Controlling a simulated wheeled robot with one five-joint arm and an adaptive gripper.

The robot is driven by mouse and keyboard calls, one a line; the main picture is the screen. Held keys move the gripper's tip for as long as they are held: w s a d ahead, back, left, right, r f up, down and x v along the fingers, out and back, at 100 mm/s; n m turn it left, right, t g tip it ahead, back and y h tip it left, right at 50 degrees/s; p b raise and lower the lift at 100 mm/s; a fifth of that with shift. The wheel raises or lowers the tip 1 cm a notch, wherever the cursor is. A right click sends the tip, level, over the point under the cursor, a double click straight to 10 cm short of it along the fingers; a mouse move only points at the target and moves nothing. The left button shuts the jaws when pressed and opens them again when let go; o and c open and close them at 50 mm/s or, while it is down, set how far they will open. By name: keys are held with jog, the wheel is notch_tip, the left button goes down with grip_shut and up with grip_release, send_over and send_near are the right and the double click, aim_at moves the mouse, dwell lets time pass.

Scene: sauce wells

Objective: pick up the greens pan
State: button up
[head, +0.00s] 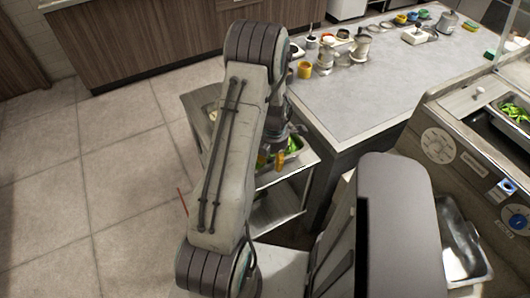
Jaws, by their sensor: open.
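A metal pan with leafy greens (303,157) sits on the top of a steel cart beside the counter, partly hidden by my arm. My gripper (286,152) is over this pan, mostly behind the arm link, with two yellowish finger parts showing apart. It looks open, and I see nothing held in it. I cannot tell whether the fingers touch the pan. Other greens (515,110) lie in a well of the serving station at the right edge.
The steel cart (276,212) has a lower shelf. A long grey counter (365,95) beside it holds cups, jars and small bowls at its far side. An empty metal pan (459,240) is at lower right. Tiled floor (95,180) at left is clear.

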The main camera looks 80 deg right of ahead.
jog(key=shift+o, duration=0.2)
grip_shut()
jog(key=shift+r, duration=0.2)
dwell(0.4)
jog(key=shift+d+r, duration=0.1)
jog(key=shift+r, duration=0.45)
jog(key=r, duration=0.1)
jog(key=r+b, duration=0.1)
jog(key=r, duration=0.1)
jog(key=shift+s, duration=0.4)
jog(key=s+a+r+b, duration=0.2)
jog(key=s+r, duration=0.4)
jog(key=s, duration=0.4)
jog(key=shift+s+a+r, duration=0.25)
jog(key=shift+s+r, duration=0.05)
jog(key=shift+s, duration=0.05)
